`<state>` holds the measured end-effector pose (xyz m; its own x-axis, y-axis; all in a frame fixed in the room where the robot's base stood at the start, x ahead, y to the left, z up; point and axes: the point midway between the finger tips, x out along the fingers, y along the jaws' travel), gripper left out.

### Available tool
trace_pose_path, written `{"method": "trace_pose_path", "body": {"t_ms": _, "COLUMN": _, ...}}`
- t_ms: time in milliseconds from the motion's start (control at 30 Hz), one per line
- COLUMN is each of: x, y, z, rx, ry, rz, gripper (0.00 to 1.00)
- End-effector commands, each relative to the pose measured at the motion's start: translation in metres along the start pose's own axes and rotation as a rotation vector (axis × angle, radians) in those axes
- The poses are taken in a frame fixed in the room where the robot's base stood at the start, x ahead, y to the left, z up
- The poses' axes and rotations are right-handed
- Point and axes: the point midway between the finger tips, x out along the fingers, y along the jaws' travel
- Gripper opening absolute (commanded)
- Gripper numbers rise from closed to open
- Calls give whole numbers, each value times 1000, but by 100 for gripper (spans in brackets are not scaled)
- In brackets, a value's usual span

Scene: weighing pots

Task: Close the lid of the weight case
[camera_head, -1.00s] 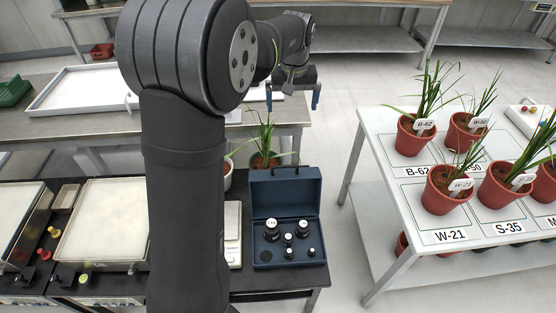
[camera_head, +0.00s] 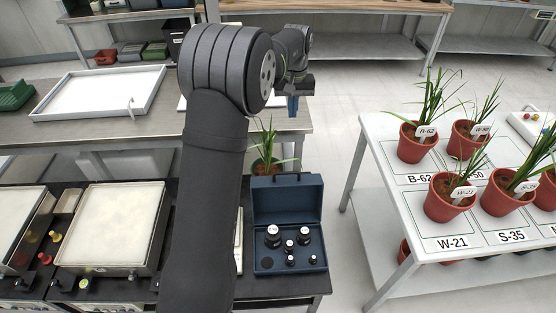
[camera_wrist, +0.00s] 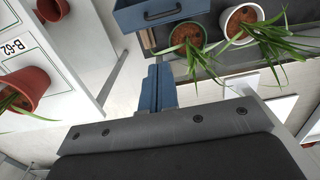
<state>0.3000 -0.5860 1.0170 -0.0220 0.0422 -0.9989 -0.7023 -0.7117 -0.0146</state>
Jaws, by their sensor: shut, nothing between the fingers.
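The dark blue weight case (camera_head: 314,277) stands on the dark bench in the head view, its lid (camera_head: 285,203) raised upright at the back. Several black weights with white tops (camera_head: 273,236) sit in it. My gripper (camera_head: 292,106) is beyond the case and higher in the picture, apart from the lid. Its blue fingers are pressed together and empty, which also shows in the wrist view (camera_wrist: 158,88). There, part of the blue case (camera_wrist: 150,14) with a dark handle is at the top edge, clear of the fingertips.
A potted plant (camera_head: 266,163) stands just behind the case; two pots show near it in the wrist view (camera_wrist: 187,36). My arm covers part of the scale left of the case. A white table (camera_head: 385,175) with labelled potted plants is at right, across open floor.

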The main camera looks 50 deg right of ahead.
Motion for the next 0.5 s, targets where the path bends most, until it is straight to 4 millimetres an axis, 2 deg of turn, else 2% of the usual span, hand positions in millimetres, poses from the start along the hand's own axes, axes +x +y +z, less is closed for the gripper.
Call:
{"method": "trace_pose_path", "body": {"t_ms": 33, "x": 14, "y": -1, "z": -14, "rx": -3, "ry": -30, "rz": -3, "gripper": 0}}
{"method": "trace_pose_path", "body": {"t_ms": 200, "x": 53, "y": -5, "z": -46, "rx": -2, "ry": -125, "rz": -4, "gripper": 0}}
{"method": "trace_pose_path", "body": {"t_ms": 500, "x": 124, "y": -18, "z": -82, "rx": 5, "ry": -277, "rz": 5, "gripper": 0}}
